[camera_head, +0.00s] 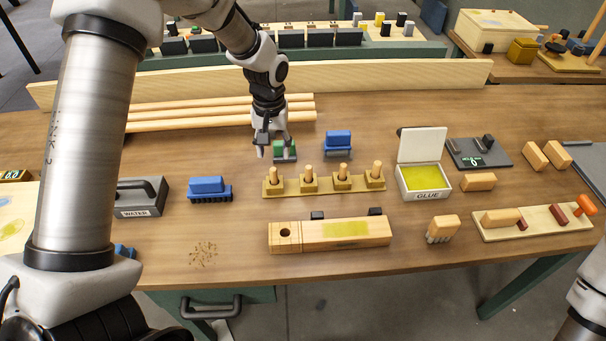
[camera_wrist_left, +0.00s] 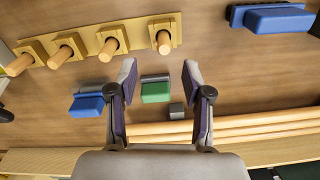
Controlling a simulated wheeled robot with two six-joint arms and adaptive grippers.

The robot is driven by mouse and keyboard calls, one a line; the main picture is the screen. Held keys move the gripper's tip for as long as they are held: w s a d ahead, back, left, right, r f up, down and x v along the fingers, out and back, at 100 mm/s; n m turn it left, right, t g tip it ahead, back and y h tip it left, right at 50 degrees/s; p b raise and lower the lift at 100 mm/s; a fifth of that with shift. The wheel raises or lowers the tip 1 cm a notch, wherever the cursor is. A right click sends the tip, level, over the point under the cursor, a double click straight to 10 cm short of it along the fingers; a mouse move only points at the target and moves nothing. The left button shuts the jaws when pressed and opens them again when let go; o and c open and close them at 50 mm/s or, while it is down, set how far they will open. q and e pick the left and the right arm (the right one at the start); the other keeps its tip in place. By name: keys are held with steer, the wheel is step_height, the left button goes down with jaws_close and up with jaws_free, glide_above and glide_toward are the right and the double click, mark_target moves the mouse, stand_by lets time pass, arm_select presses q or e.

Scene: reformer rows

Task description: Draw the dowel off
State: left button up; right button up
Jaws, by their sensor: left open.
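Several short wooden dowels stand upright in square blocks along a flat wooden strip (camera_head: 325,188). One dowel (camera_head: 309,171) is second from the left; another dowel (camera_head: 274,175) is at the left end. In the left wrist view the dowels, such as the right-hand one (camera_wrist_left: 164,41), show above the fingertips. My left gripper (camera_head: 275,151) is open and empty, behind the left part of the strip and apart from it. A small green-topped block (camera_head: 284,150) lies behind and below its fingers; it also shows between them in the left wrist view (camera_wrist_left: 156,91). My right gripper is out of frame.
A wooden beam with a hole (camera_head: 360,236) lies in front of the strip. The glue box (camera_head: 424,188) with raised lid is right, the water box (camera_head: 140,205) left. Long rods (camera_head: 215,113) lie behind.

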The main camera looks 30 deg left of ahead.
mark_target(273, 169)
arm_select(q)
steer(key=shift+w+a+f, duration=0.15)
steer(key=shift+a+f, duration=0.15)
steer(key=shift+f, duration=0.15)
steer(key=shift+w+a+f+p, duration=0.1)
steer(key=shift+a+f+p, duration=0.1)
steer(key=shift+f, duration=0.35)
steer(key=shift+a+f+p, duration=0.1)
steer(key=shift+a+f, duration=0.1)
steer(key=shift+f, duration=0.3)
steer(key=f, duration=0.5)
steer(key=shift+d+p, duration=0.3)
steer(key=shift+p, duration=0.1)
steer(key=shift+a+f, duration=0.15)
steer(key=shift+f, duration=0.2)
steer(key=shift+r, duration=0.1)
steer(key=shift+c, duration=1.3)
jaws_close()
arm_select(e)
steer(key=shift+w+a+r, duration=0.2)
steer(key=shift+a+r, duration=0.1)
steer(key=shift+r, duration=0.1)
